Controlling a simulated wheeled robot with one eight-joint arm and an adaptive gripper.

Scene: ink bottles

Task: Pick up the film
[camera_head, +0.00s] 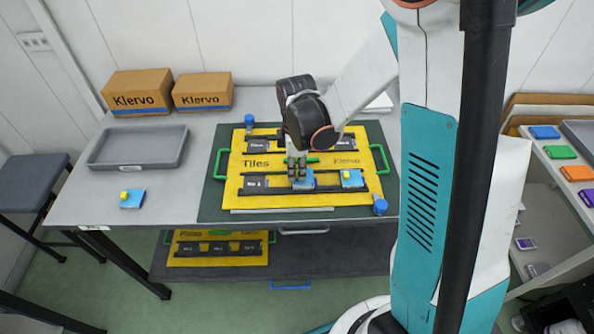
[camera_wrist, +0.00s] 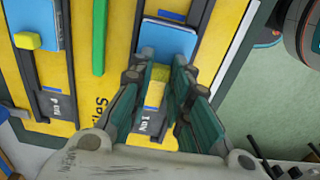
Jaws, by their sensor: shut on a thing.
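No piece carries a readable "film" label; the likely pieces are flat blue ones with yellow knobs. My gripper (camera_head: 298,176) is down at the front row of the yellow Tiles board (camera_head: 257,190). In the wrist view my gripper (camera_wrist: 160,78) is shut on the yellow knob of a blue piece (camera_wrist: 165,40). This blue piece (camera_head: 305,183) is partly hidden by the fingers in the head view. It appears to be still at its slot; any gap beneath it cannot be told. Another blue piece (camera_head: 352,179) sits to its right in the same row.
A third blue piece (camera_head: 132,199) lies on the table, in front of an empty-looking grey tray (camera_head: 137,147). Two Klervo boxes (camera_head: 203,91) stand at the back. Green handles (camera_head: 222,163) rise at the board's sides. A shelf with coloured pieces (camera_head: 577,173) is at right.

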